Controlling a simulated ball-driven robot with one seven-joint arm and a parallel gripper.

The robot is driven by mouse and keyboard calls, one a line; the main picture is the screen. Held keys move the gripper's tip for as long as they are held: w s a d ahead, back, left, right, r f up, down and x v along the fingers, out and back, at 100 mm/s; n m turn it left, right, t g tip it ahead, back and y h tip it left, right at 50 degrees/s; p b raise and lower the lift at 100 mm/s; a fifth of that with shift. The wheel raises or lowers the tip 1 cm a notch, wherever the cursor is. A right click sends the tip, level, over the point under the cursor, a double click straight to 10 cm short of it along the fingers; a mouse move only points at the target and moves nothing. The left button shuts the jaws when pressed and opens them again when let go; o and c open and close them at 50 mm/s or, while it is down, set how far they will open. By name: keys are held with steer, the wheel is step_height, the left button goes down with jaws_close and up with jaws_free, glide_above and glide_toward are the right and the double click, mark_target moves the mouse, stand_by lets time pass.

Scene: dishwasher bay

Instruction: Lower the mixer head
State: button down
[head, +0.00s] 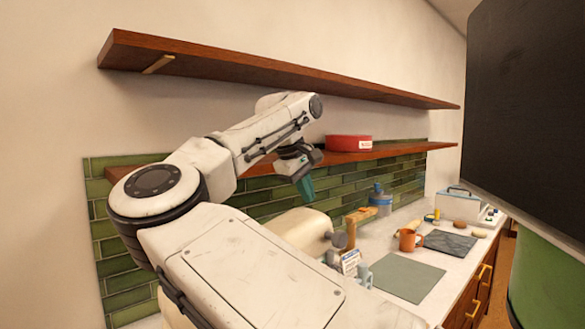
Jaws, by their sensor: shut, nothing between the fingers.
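The mixer (299,227) is a cream, rounded body on the counter, with a grey knob-like part (338,240) at its right end. My arm hides its lower part, so I cannot tell how far its head is tilted. My gripper (305,189) has teal fingers that point down. It is shut and empty, above the mixer in the picture and in front of the green tiles. I see no contact between the fingers and the mixer.
Two wooden shelves run along the wall; a red tin (348,142) stands on the lower one (390,151), close to my wrist. The counter holds a grey-green mat (406,278), an orange mug (409,240), a dark board (450,243) and a blue-lidded jar (380,201). A large dark panel (530,100) fills the right.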

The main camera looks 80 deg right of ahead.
steer(key=b+x, duration=0.1)
steer(key=x, duration=0.7)
steer(key=shift+a+y, duration=0.4)
steer(key=shift+s+f, duration=0.1)
steer(key=shift+f, duration=0.15)
steer(key=shift+r, duration=0.1)
step_height(320, 180, up, 15)
steer(key=p, duration=0.1)
steer(key=shift+w, duration=0.3)
steer(key=shift+r, duration=0.15)
steer(key=shift+t, duration=0.3)
